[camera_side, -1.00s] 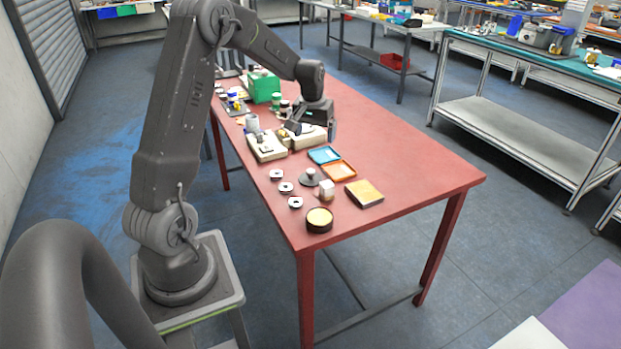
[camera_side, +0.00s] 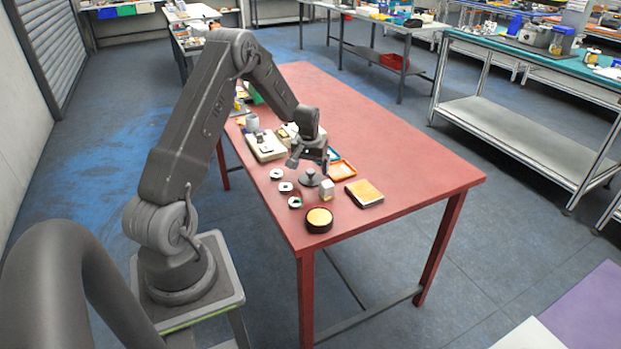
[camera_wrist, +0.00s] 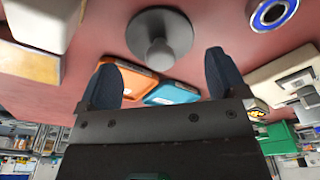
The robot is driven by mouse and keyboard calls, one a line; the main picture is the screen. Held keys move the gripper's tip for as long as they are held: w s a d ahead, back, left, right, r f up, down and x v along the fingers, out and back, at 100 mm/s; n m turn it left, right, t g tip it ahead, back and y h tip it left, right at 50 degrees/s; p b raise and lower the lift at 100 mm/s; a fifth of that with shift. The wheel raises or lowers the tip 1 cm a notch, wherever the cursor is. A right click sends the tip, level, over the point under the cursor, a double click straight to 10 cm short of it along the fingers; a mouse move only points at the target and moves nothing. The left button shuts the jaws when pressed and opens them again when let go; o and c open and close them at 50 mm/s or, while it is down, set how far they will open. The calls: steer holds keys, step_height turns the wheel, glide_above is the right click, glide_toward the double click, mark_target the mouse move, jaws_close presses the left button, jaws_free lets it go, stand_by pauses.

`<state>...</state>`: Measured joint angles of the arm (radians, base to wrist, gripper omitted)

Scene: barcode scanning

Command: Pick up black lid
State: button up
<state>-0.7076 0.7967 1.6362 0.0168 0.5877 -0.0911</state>
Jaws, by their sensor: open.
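The black lid (camera_side: 311,180), a dark grey disc with a knob on top, lies on the red table (camera_side: 415,165) in the side view. In the wrist view the lid (camera_wrist: 178,25) is at the top centre, with its knob pointing towards the camera. My gripper (camera_side: 309,163) is just above and behind the lid in the side view, tilted downward. In the wrist view my gripper (camera_wrist: 161,68) has its two dark fingers wide apart with nothing between them. The knob appears beyond the fingertips, roughly centred between them. My gripper partly hides the trays behind it.
Several rings (camera_side: 285,187) lie to the left. A round dark tin (camera_side: 319,220) and a yellow-topped box (camera_side: 364,193) are nearby. An orange tray (camera_side: 341,170) is behind. The table's right side is clear.

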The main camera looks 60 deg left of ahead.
mark_target(310, 171)
step_height(310, 171, down, 3)
steer(key=shift+a+f, duration=0.1)
steer(key=shift+c, duration=0.2)
steer(key=c, duration=0.7)
steer(key=shift+o, duration=0.2)
steer(key=shift+r, duration=0.2)
